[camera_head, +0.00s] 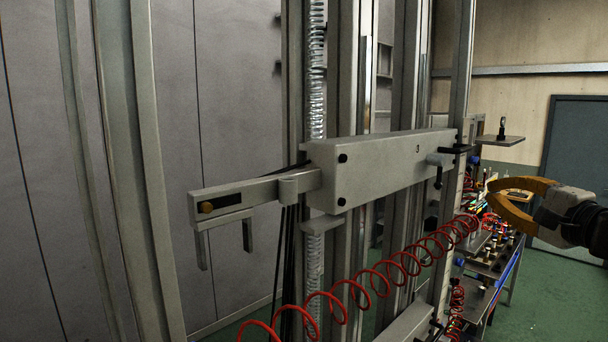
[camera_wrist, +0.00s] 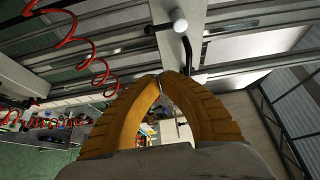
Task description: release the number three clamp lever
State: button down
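The grey carriage marked 3 (camera_head: 385,165) spans the column in the head view. A clamp lever (camera_head: 438,167) with a pale round knob and dark stem sits at its right end. In the wrist view a pale knob (camera_wrist: 179,21) and a dark bent rod (camera_wrist: 188,52) show beyond the fingertips; they look like this lever. My gripper (camera_head: 489,192) has orange fingers and is right of the lever, apart from it. Nothing is held.
A coiled red hose (camera_head: 395,272) crosses in front of the column below the carriage. A jointed grey arm (camera_head: 255,193) extends left from the carriage. A cluttered workbench (camera_head: 490,255) stands behind at right. A small plate (camera_head: 500,140) stands above my gripper. Green floor is open at lower right.

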jog(key=shift+a, duration=0.1)
jog(key=shift+w, duration=0.1)
jog(key=w+a+p, duration=0.3)
jog(key=w+a, duration=0.1)
jog(key=w, duration=0.4)
jog(key=shift+a+p, duration=0.3)
jog(key=shift+a, duration=0.1)
jog(key=shift+s, duration=0.1)
